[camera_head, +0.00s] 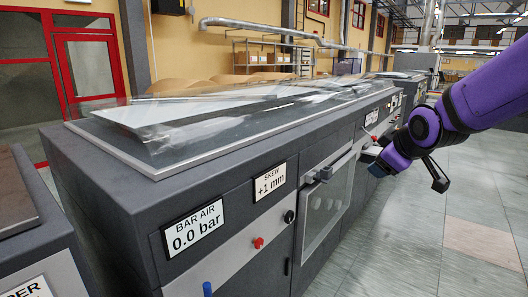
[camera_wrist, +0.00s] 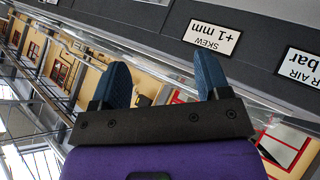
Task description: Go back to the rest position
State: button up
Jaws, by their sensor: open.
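My purple arm reaches in from the right in the head view. My gripper (camera_head: 372,160) is beside the front of the long dark grey machine (camera_head: 130,195), near its glass door. Whether it touches the machine cannot be told. In the wrist view my gripper (camera_wrist: 165,82) shows two blue fingers spread apart with nothing between them. The wrist picture is upside down, with the machine's label panel along its top.
A dark unit (camera_head: 30,230) stands at the left. The tiled floor (camera_head: 420,240) at right is clear.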

jog(key=s+d+r+m+g, duration=0.1)
jog(key=s+m, duration=0.3)
jog(key=s, duration=0.9)
jog(key=s+d+r+m+g, duration=0.1)
jog(key=s+m, duration=0.4)
jog(key=s, duration=0.8)
jog(key=r+g, duration=0.1)
jog(key=g, duration=0.1)
jog(key=shift+s+g+h, duration=0.3)
jog(key=shift+s, duration=0.05)
